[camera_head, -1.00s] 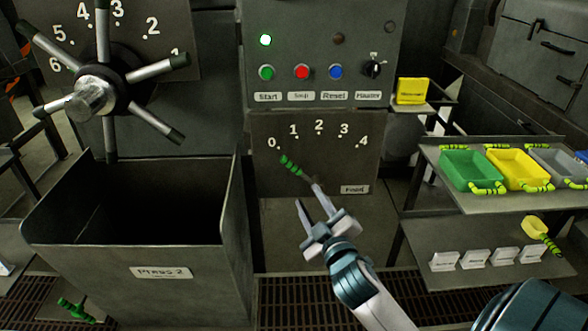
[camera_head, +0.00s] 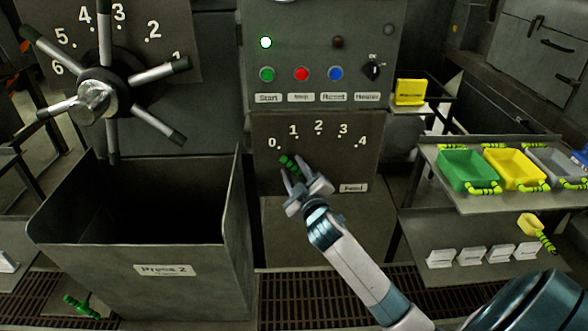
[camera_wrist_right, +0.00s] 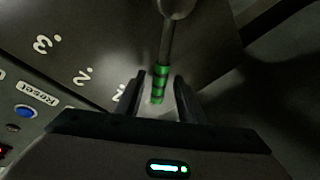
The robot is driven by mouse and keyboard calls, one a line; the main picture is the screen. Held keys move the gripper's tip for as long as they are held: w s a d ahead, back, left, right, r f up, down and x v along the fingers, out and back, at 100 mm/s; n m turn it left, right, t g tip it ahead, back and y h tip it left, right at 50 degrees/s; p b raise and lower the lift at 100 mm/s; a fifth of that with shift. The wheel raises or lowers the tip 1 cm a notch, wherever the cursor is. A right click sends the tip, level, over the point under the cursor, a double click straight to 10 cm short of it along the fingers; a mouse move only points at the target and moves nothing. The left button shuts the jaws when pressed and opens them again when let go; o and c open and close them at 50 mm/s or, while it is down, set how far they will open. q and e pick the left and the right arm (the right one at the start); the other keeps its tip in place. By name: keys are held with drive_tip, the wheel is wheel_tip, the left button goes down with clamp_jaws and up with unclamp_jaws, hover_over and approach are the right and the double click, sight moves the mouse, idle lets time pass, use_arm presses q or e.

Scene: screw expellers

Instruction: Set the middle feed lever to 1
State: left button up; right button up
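The feed lever (camera_head: 287,162) with a green ribbed grip sits on the middle panel (camera_head: 375,180) above the "Feed" label, and its tip points up-left at 0 on the 0 to 4 scale. My right gripper (camera_head: 291,178) is open at the lever. In the right wrist view the green grip (camera_wrist_right: 160,82) lies between the two spread fingers (camera_wrist_right: 158,100), with gaps visible beside it. The lever's base is partly hidden by the gripper in the head view. My left gripper is not in view.
A control panel with green, red and blue buttons (camera_head: 335,74) is above the scale. An open metal bin marked Press 2 (camera_head: 240,230) and a spoked wheel (camera_head: 98,100) stand left. A shelf with green (camera_head: 467,165) and yellow trays stands right.

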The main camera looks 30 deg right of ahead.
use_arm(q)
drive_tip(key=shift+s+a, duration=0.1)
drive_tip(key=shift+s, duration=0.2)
use_arm(e)
drive_tip(key=shift+c, duration=0.6)
clamp_jaws()
drive_tip(key=shift+s+d+r+m, duration=0.25)
drive_tip(key=shift+d+m, duration=0.1)
drive_tip(key=shift+m, duration=0.25)
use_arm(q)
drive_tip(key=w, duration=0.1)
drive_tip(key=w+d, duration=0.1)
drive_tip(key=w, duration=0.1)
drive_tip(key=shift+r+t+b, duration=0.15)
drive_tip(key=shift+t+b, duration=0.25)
use_arm(e)
drive_tip(key=d+m, duration=0.1)
drive_tip(key=s+d+r+m+t, duration=0.1)
drive_tip(key=m, duration=0.1)
drive_tip(key=shift+s+d+r+h, duration=0.15)
drive_tip(key=shift+s+r+h, duration=0.05)
drive_tip(key=shift+r+h, duration=0.1)
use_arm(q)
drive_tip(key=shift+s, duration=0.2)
use_arm(e)
drive_tip(key=shift+o, duration=0.6)
unclamp_jaws()
